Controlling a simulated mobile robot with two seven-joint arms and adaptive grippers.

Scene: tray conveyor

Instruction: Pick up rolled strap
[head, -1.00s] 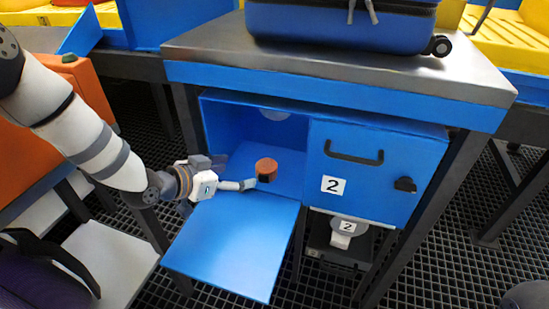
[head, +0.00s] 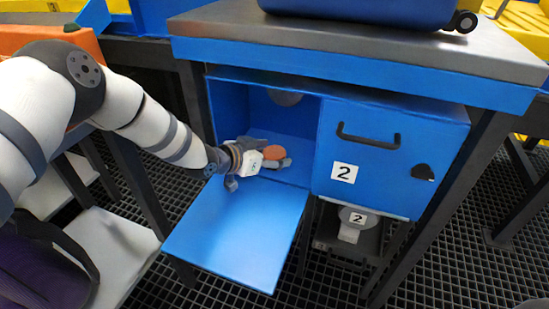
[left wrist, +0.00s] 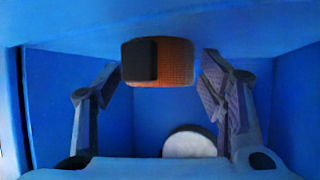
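The rolled strap (head: 274,152) is an orange-brown roll with a dark block on its side, lying on the floor of the open blue compartment. It also shows between my fingers in the left wrist view (left wrist: 178,62). My left gripper (head: 268,154) reaches in over the lowered door with its fingers open, one on each side of the strap. A gap shows between the strap and the right finger in the left wrist view; whether the left finger touches it I cannot tell. My right gripper is not in view.
The lowered blue door (head: 240,232) lies under my left wrist. A closed door (head: 385,165) marked 2 with a handle is to the right. A blue suitcase (head: 370,8) stands on the metal top. A round pale disc (left wrist: 190,141) is on the compartment's back wall.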

